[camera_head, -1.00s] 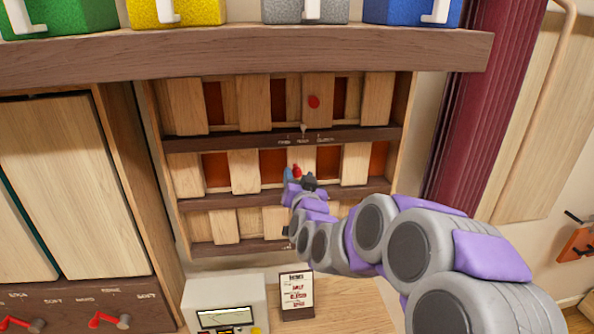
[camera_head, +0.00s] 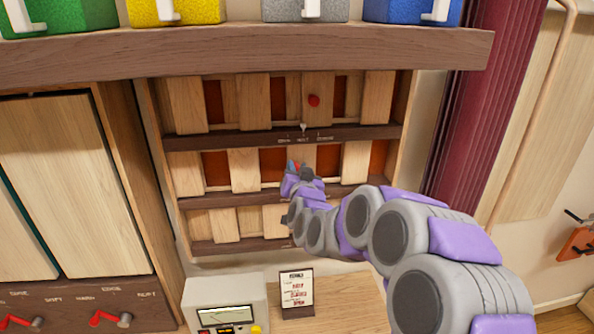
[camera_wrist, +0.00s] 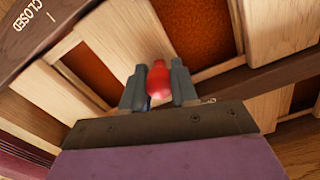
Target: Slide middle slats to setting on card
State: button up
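A wooden panel holds three rows of slats over orange-red openings. In the middle row, slats (camera_head: 243,170) alternate with open gaps. My gripper (camera_head: 299,169) is at this row. In the wrist view, its grey fingers (camera_wrist: 157,85) flank the row's red knob (camera_wrist: 158,77) and appear to touch it from both sides. The slat behind the knob is partly hidden by my gripper. The setting card (camera_head: 297,294) stands on the desk below; its middle line appears to read "CLOSED". The word "CLOSED" (camera_wrist: 24,14) shows on the dark rail in the wrist view.
The top row has its own red knob (camera_head: 314,101) above a labelled rail (camera_head: 300,138). The bottom row (camera_head: 225,222) is partly behind my arm. A shelf (camera_head: 240,55) with coloured boxes overhangs the panel. A white device (camera_head: 226,296) sits below, and a maroon curtain (camera_head: 475,110) hangs at right.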

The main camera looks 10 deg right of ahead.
grip_shut()
jog(key=d+b, duration=0.1)
jog(key=d, duration=0.1)
jog(key=d+b, duration=0.2)
jog(key=d, duration=0.1)
jog(key=s+d+b, duration=0.1)
jog(key=d+b, duration=0.1)
jog(key=d, duration=0.1)
jog(key=shift+d, duration=0.25)
jog(key=shift+w+a, duration=0.1)
jog(key=shift+a, duration=0.1)
jog(key=shift+o, duration=0.9)
grip_release()
jog(key=shift+d, duration=0.1)
jog(key=o, duration=0.4)
jog(key=shift+d, duration=0.3)
jog(key=shift+a, duration=0.1)
